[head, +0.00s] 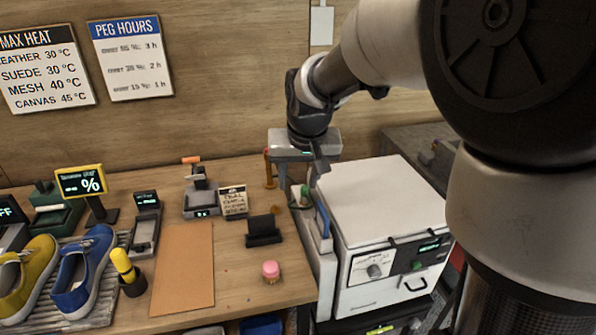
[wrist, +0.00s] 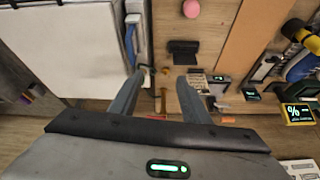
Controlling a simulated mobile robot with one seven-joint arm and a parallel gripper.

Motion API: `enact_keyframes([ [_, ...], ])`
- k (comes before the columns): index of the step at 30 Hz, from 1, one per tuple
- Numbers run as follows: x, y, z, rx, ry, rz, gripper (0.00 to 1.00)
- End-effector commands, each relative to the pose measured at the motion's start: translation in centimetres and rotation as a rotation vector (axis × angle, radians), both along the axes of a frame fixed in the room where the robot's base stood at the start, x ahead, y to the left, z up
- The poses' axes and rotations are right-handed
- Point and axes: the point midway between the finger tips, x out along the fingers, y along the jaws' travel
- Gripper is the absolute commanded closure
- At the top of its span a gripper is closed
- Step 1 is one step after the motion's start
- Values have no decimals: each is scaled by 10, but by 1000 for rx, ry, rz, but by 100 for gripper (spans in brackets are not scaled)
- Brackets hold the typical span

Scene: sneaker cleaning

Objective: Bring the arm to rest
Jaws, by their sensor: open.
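My gripper (head: 302,176) is open, with nothing between its fingers. It hangs above the back of the wooden bench, beside the back left corner of the white oven-like box (head: 385,205). In the wrist view both fingers of my gripper (wrist: 158,88) show apart, with bench top visible between them. My arm reaches in from the right of the head view, raised and bent.
The box stands close to my gripper. A blue-handled item (head: 322,218) is at its left side. A pink-topped jar (head: 270,271), a black stand (head: 263,230), a brown mat (head: 183,268), a blue sneaker (head: 82,275) and a yellow sneaker (head: 28,272) occupy the bench.

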Motion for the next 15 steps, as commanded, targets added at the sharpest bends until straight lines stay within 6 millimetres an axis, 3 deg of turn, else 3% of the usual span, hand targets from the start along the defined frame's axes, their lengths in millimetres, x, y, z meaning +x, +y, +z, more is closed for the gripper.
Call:
enact_keyframes([
  [15,-5,-3,5,1,-1,-1,57],
])
